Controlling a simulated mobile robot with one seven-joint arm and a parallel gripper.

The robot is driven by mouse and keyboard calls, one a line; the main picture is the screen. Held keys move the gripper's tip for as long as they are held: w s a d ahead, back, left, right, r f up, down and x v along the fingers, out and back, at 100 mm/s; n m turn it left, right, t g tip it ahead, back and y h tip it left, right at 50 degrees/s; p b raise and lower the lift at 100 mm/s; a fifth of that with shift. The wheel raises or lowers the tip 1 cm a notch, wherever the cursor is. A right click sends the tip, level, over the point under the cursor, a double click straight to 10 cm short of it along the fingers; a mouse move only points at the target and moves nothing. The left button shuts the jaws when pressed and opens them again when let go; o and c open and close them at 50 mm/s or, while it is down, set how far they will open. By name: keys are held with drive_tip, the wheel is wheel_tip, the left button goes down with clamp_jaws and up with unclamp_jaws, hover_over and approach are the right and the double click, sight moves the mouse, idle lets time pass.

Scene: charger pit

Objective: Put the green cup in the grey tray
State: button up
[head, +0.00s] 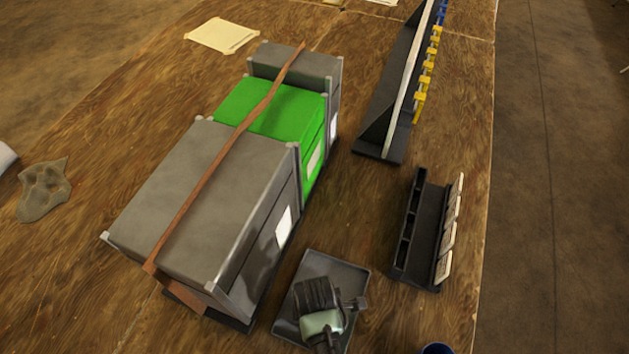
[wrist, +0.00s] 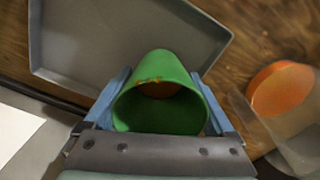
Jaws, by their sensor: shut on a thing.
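The green cup (wrist: 160,92) lies between the two blue fingers of my gripper (wrist: 160,77) in the wrist view, with its open mouth toward the camera and an orange-brown mark inside. My gripper is shut on it. The grey tray (wrist: 88,42) is beyond the cup at the upper left of the wrist view, and its visible floor looks empty. In the head view my gripper (head: 318,292) is over the tray (head: 345,267) and covers part of it. The cup is hidden there. I cannot tell the cup's height above the tray.
An orange round object (wrist: 281,90) stands to the right in the wrist view. In the head view, grey and green boxes (head: 215,185) under a brown strap stand left of the tray. A black rack (head: 425,225) stands to its right. A dark blue rim (head: 437,349) shows at the bottom.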

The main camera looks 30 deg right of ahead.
drive_tip(key=o, duration=1.2)
drive_tip(key=shift+f, duration=0.1)
drive_tip(key=shift+c, duration=0.2)
wheel_tip(320, 180, up, 12)
drive_tip(key=p, duration=0.1)
drive_tip(key=shift+r, duration=0.2)
